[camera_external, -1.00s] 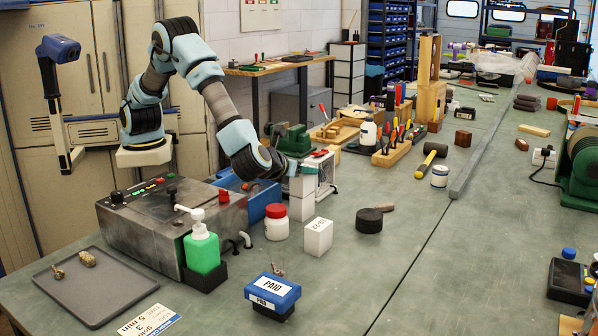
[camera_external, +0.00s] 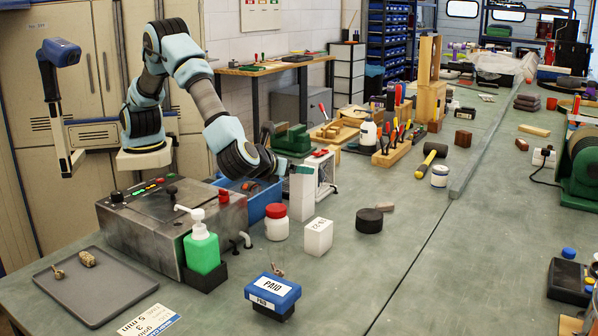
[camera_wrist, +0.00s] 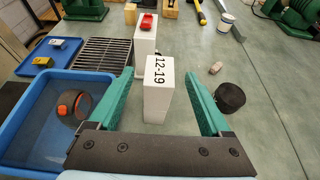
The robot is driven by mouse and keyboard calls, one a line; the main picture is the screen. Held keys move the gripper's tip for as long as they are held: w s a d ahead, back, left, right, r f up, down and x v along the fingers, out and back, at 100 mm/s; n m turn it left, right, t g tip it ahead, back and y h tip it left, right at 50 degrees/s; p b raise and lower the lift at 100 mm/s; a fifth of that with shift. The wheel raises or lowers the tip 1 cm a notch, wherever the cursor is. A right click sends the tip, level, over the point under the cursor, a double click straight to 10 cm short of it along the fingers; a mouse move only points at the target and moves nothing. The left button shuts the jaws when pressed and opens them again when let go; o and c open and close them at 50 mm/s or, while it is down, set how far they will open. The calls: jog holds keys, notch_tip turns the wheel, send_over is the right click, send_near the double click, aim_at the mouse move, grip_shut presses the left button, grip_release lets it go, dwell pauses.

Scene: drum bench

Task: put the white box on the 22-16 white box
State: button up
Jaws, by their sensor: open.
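A white box (camera_wrist: 158,92) marked 12-19 stands between the spread teal fingers of my gripper (camera_wrist: 158,88) in the wrist view, with a gap on either side. In the external view this appears to be the tall white box (camera_external: 301,203) beside the blue bin, with my gripper (camera_external: 302,170) at its upper end. My gripper is open and holds nothing. A second white box (camera_external: 318,237) stands nearer the camera on the bench; its small label appears upside down and looks like 22-16. This second box does not show in the wrist view.
The blue bin (camera_wrist: 22,128) is close on the left. A red-lidded jar (camera_external: 277,224) stands left of the second box. A black round block (camera_external: 369,221) lies to its right. A white stand with a red item (camera_wrist: 146,32) is beyond.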

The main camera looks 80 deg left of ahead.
jog(key=b+v, duration=0.1)
jog(key=v, duration=0.6)
jog(key=shift+s+d, duration=0.15)
jog(key=shift+r, duration=0.1)
